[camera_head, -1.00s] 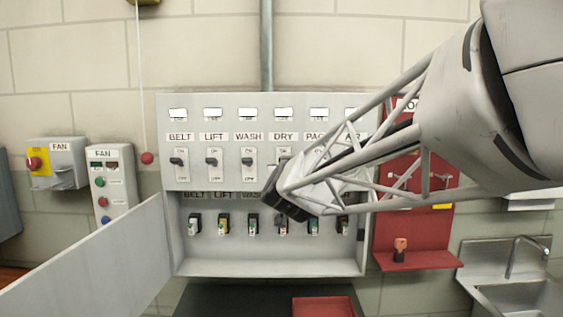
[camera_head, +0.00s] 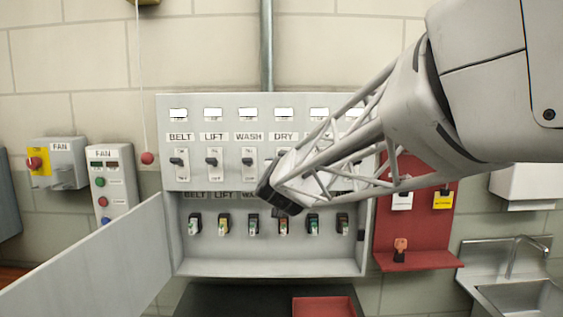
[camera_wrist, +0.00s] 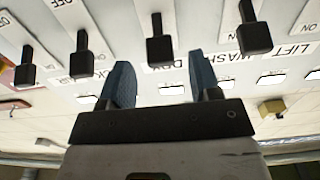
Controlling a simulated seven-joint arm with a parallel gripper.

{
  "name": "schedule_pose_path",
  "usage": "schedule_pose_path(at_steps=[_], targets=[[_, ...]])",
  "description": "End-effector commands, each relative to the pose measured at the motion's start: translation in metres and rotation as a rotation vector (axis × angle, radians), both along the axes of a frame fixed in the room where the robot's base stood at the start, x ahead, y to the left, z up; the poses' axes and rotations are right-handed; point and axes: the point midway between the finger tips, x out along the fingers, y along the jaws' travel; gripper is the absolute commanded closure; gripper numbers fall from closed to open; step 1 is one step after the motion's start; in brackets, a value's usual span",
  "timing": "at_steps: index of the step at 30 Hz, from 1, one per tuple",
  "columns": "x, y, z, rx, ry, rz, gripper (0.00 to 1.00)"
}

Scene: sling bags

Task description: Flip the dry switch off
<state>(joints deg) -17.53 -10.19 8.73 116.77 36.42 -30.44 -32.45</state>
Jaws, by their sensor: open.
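The dry switch is a black lever (camera_wrist: 158,42) on a white plate, below the DRY label on the grey panel. In the wrist view, which is upside down, it stands in line with the gap between my fingers, beyond their tips. Its handle points the same way as its neighbours', on the ON side. My gripper (camera_wrist: 160,75) is open and empty, with two blue-grey fingers. In the head view my gripper (camera_head: 276,195) hangs in front of the panel below DRY and hides most of that switch. I cannot tell whether a finger touches the lever.
The wash switch (camera_wrist: 252,36) and pack switch (camera_wrist: 82,60) stand close on either side. The open door (camera_head: 95,255) sticks out at left. A red board (camera_head: 418,235) and sink (camera_head: 510,290) are at right.

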Motion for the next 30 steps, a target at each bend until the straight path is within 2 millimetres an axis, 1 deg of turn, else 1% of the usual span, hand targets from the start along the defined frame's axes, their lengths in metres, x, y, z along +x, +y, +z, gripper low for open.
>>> schedule_pose_path(at_steps=[9, 15, 21, 30], targets=[[0.032, 0.0, -0.001, -0.001, 0.001, 0.0, 0.43], [0.049, 0.0, 0.0, 0.0, 0.0, 0.0, 0.43], [0.058, 0.0, 0.0, 0.0, 0.0, 0.0, 0.43], [0.059, 0.0, 0.0, 0.0, 0.0, 0.0, 0.43]])
